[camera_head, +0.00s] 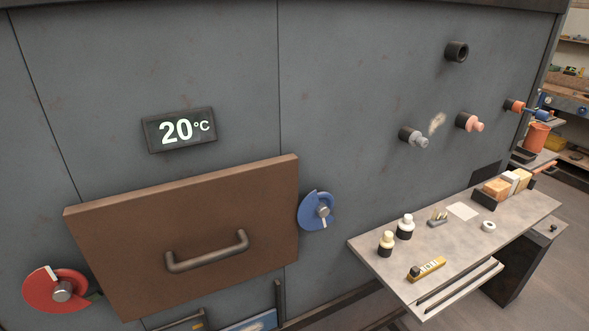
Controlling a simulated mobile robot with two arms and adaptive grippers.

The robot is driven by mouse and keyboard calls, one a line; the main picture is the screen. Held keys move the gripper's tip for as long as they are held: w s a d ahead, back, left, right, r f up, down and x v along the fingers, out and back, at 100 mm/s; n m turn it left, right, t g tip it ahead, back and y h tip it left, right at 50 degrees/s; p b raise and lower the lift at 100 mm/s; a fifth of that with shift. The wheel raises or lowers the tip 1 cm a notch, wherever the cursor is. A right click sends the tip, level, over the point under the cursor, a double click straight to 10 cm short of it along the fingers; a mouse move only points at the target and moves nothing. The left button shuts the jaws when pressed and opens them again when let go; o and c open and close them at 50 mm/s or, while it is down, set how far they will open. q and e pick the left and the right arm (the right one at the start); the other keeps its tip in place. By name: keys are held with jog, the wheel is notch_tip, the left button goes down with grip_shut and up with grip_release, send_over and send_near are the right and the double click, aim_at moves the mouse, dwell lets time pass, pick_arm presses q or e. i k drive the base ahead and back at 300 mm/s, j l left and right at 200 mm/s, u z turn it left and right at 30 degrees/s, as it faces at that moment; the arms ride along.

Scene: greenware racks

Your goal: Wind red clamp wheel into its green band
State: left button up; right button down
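The red clamp wheel (40,290) is at the lower left, by the lower left edge of a brown door panel (190,215). Neither of my grippers is in view, and nothing touches the red wheel from the front.
The door has a dark bar handle (207,252). A display (180,130) above it reads 20°C. Several knobs or plugs, such as a pink one (470,123), stick out at the upper right. A grey bench (470,239) at the right holds bottles, blocks and small tools.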

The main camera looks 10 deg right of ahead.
aim_at(58, 291)
jog(key=u, duration=1.3)
